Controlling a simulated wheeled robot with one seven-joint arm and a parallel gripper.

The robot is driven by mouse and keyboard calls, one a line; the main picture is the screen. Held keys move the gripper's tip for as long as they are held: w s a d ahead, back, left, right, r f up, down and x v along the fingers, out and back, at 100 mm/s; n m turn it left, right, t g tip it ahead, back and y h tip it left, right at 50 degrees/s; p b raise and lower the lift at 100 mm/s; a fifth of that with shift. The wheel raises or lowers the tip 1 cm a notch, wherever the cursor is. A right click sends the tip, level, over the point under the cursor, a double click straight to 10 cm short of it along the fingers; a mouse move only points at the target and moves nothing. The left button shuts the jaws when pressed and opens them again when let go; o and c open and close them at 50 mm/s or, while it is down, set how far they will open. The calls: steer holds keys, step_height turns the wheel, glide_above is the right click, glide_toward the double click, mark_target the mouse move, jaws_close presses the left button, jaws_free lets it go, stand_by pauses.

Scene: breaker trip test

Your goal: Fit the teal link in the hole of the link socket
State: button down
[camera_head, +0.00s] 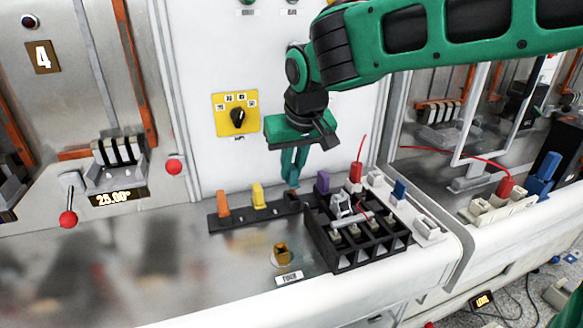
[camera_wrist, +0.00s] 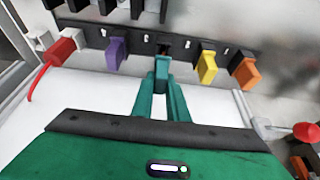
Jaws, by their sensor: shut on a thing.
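My gripper (camera_head: 293,180) points down at the back of the bench, over the black strip (camera_head: 240,216). In the wrist view my gripper (camera_wrist: 162,78) has its two fingers closed on the small teal link (camera_wrist: 162,66). The link's lower end is at the dark gap in the strip, between the purple piece (camera_wrist: 117,52) and the yellow piece (camera_wrist: 207,66). I cannot tell whether it is inside the gap or just above it. A brass-coloured block with a dark hole (camera_head: 282,252) stands in front, by a small label. I cannot tell which of these is the link socket.
An orange piece (camera_head: 223,204) stands at the strip's left end. A black compartment tray (camera_head: 355,250) is close on the right, with a red plug (camera_head: 355,172) behind it. A yellow dial plate (camera_head: 237,114) is on the wall. The bench at left is clear.

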mark_target(291, 180)
steer(key=shift+f, duration=1.75)
steer(key=c, duration=1.7)
jaws_free()
steer(key=shift+o, duration=0.2)
steer(key=v, duration=1)
steer(key=shift+s+r, duration=0.15)
steer(key=shift+r, duration=0.15)
steer(key=shift+d, duration=0.1)
